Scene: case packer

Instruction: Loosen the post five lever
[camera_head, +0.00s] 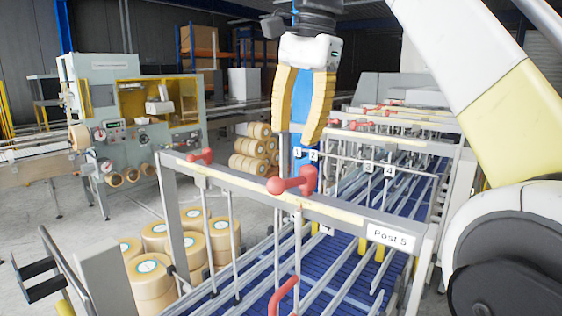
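The post five frame is a grey crossbar (345,214) with a "Post 5" label (391,237) near its right end. A red lever with a round knob (292,184) sits on top of the bar near its middle. A second, smaller red lever (202,156) sits on the same bar farther left. My gripper (298,136) has yellow fingers and points down above and behind the middle lever in the picture. The fingers are apart, with a blue upright showing between them, and hold nothing visible. I see no contact with the lever; the depth between them is unclear.
Behind stand more crossbars with red levers (362,125). Guide rails run over a blue conveyor (345,270). A red curved handle (285,295) is low in front. Tape rolls (150,283) are stacked at left. A taping machine (130,115) stands at back left.

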